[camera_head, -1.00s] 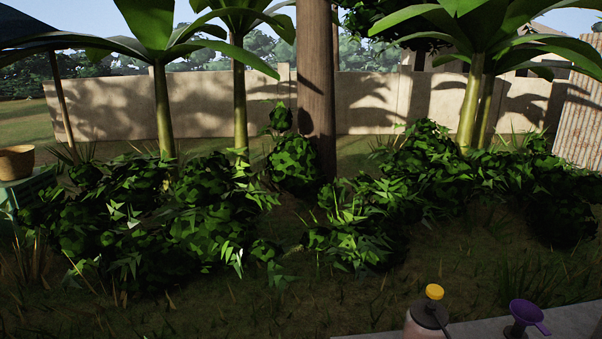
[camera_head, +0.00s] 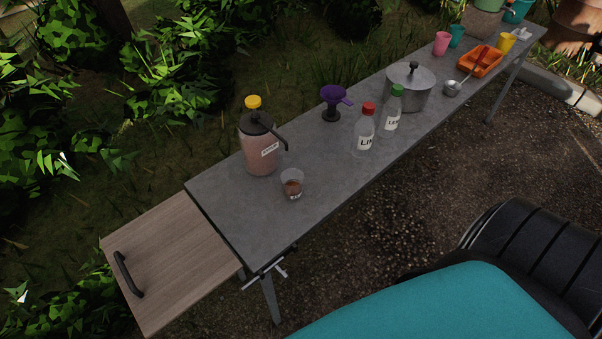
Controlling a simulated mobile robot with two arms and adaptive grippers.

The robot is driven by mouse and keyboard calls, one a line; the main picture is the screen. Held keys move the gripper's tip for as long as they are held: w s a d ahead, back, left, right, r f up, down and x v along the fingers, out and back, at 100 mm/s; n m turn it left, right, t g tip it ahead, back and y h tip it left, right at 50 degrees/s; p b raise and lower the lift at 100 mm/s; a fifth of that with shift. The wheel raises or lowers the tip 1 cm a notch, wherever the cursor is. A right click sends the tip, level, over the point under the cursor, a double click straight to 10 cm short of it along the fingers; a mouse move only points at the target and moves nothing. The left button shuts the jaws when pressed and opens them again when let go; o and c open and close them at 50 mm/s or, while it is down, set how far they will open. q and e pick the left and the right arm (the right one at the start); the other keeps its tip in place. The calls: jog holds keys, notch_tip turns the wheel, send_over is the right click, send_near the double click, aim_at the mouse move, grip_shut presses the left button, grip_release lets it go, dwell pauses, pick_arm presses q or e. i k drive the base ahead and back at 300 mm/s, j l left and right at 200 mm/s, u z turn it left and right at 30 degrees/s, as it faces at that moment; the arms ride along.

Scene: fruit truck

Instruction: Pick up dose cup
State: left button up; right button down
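A small clear cup (camera_head: 292,184) with some brown liquid in its bottom stands upright on the grey table (camera_head: 240,218), near the table's left end; it looks like the dose cup. There is dark lettering low on its side, too small to read surely. It stands just right of and in front of a labelled jug (camera_head: 260,152) with pink contents and a dark lid and handle. Neither of my grippers shows in the head view.
A purple funnel (camera_head: 332,100), a red-capped bottle (camera_head: 364,132), a green-capped bottle (camera_head: 391,112) and a metal pot (camera_head: 410,86) stand farther right. A wooden board (camera_head: 170,258) with a dark handle adjoins the table's left end.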

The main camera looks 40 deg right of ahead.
aim_at(292, 193)
jog(key=z, duration=1)
